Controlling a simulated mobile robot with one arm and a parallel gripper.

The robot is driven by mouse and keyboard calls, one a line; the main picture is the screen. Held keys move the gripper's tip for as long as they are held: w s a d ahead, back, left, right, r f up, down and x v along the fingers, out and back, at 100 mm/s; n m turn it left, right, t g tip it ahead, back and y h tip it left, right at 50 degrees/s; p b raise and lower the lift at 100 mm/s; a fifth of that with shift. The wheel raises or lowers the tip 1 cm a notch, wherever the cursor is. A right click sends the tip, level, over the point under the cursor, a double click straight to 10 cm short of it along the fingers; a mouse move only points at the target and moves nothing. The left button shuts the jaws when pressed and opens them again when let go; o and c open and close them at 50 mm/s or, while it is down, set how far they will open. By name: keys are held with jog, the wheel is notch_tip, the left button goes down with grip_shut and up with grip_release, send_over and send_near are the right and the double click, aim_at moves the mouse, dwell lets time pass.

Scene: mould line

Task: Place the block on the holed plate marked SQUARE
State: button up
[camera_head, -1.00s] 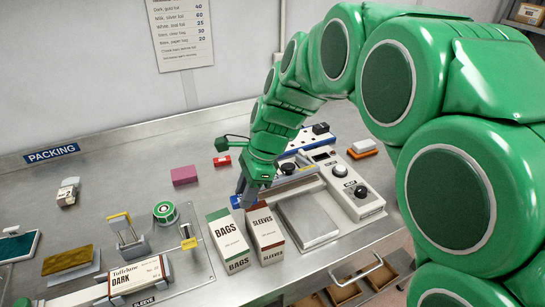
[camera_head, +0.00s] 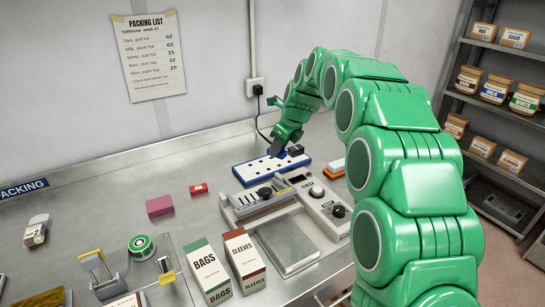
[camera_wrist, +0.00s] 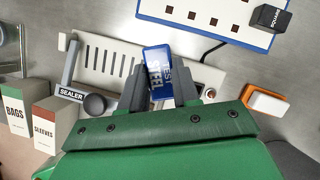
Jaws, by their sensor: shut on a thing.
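A blue block (camera_wrist: 157,62) with white lettering, partly readable as STEEL, is between the fingers of my gripper (camera_wrist: 160,88) in the wrist view. My gripper is shut on it. In the head view my gripper (camera_head: 275,151) is over the holed plate (camera_head: 247,173), a white plate with a blue rim and dark holes. The plate (camera_wrist: 185,12) also shows at the top of the wrist view, beyond the block. A dark block (camera_wrist: 270,18) with small, hard-to-read lettering stands at the plate's right end; it also shows in the head view (camera_head: 295,150).
The sealer (camera_head: 262,196) and a scale with a steel pan (camera_head: 288,245) stand in front of the plate. BAGS (camera_head: 208,272) and SLEEVES (camera_head: 243,260) boxes stand nearer. An orange and white item (camera_head: 336,168) lies right.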

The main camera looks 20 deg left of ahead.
jog(key=shift+w+d, duration=0.2)
jog(key=shift+w, duration=0.5)
jog(key=w+a+f, duration=0.3)
jog(key=w+f, duration=0.1)
jog(key=w, duration=0.3)
send_over(271, 161)
jog(key=s+d, duration=0.1)
jog(key=d, duration=0.1)
jog(key=shift+m, duration=0.3)
jog(key=shift+s+a+f, duration=0.1)
jog(key=shift+a+f, duration=0.05)
jog(key=shift+f, duration=1.2)
jog(key=shift+a+f, duration=0.1)
jog(key=shift+f, duration=1.25)
jog(key=shift+w+a+f, duration=0.1)
jog(key=shift+w+f, duration=0.1)
jog(key=shift+f, duration=0.05)
jog(key=shift+f, duration=1.6)
jog(key=o, duration=1)
jog(key=shift+f, duration=0.1)
